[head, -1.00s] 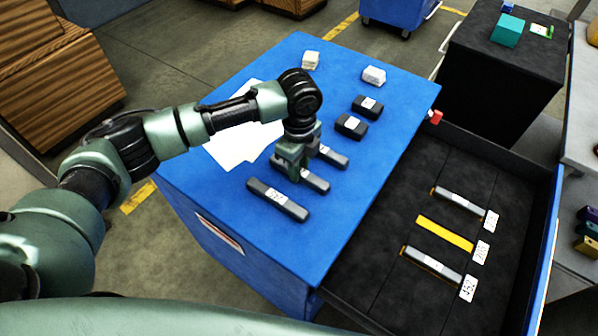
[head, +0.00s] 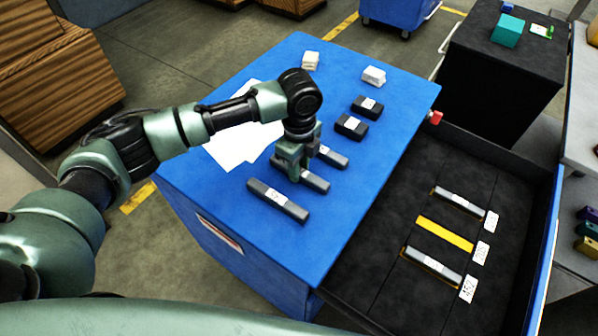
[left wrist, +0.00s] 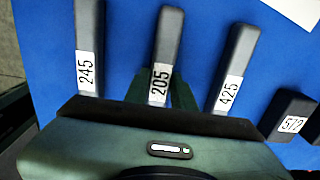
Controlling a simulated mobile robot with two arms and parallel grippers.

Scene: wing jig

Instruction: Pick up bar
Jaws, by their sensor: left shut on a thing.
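My left gripper (head: 291,172) is over the blue table top, shut on the middle of three grey bars, the bar labelled 205 (head: 317,183). In the left wrist view the fingers (left wrist: 160,92) are at the labelled end of this bar (left wrist: 166,40), which still appears to lie on the blue surface. In the head view the fingers partly hide the bar. The bar labelled 245 (left wrist: 88,40) lies to its left in the wrist view and nearest the front in the head view (head: 278,200). The bar labelled 425 (left wrist: 236,55) lies on its other side.
Dark blocks (head: 351,126) and white blocks (head: 373,76) sit farther back on the blue table (head: 330,235). White paper (head: 235,145) lies behind the arm. An open dark drawer (head: 385,290) at right holds two grey bars and a bare yellow slot (head: 445,234) between them.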

